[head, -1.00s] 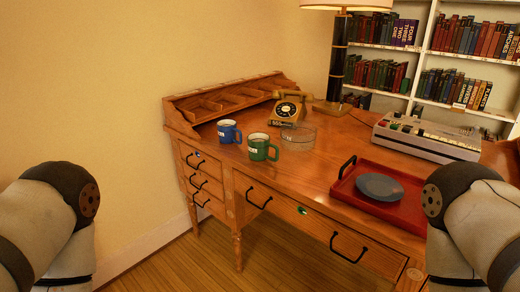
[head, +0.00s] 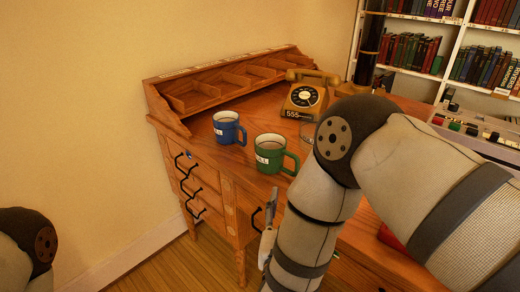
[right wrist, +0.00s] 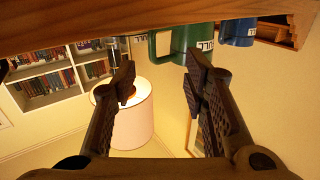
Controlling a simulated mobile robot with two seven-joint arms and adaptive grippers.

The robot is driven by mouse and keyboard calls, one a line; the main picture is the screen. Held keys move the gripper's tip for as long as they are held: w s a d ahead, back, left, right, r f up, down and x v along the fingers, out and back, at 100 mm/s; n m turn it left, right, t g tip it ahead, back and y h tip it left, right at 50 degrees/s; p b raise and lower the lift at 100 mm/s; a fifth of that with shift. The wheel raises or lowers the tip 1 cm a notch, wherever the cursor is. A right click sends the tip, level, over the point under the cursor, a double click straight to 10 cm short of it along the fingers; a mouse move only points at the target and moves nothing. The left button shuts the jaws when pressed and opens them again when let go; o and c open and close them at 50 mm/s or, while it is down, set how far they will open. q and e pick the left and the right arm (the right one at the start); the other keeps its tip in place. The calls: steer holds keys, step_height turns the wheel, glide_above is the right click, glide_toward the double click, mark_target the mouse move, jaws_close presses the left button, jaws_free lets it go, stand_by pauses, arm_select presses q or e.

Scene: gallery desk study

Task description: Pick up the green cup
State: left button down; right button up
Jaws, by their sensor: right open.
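The green cup (head: 270,155) stands upright on the desk near its front edge, with its handle to the right in the head view. It also shows in the right wrist view (right wrist: 172,43), which looks upside down, beyond the fingers. My right gripper (right wrist: 158,78) is open and empty, its two fingers apart, short of the cup and not touching it. In the head view my right gripper (head: 271,208) is partly seen at the desk's front, just below the cup. My left gripper is out of view; only part of that arm shows.
A blue cup (head: 228,128) stands just left of the green cup; it also shows in the right wrist view (right wrist: 238,33). A telephone (head: 304,97) is behind. The desk (head: 262,108) has a raised pigeonhole back. A red tray (head: 391,238) is mostly hidden by my right arm.

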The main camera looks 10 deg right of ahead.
mark_target(295, 173)
steer(key=x, duration=0.6)
steer(key=d+x, duration=0.1)
steer(key=x, duration=0.3)
steer(key=shift+s+r+b, duration=0.15)
steer(key=shift+r+b, duration=0.05)
steer(key=shift+b, duration=0.1)
steer(key=shift+a+r, duration=0.1)
jaws_close()
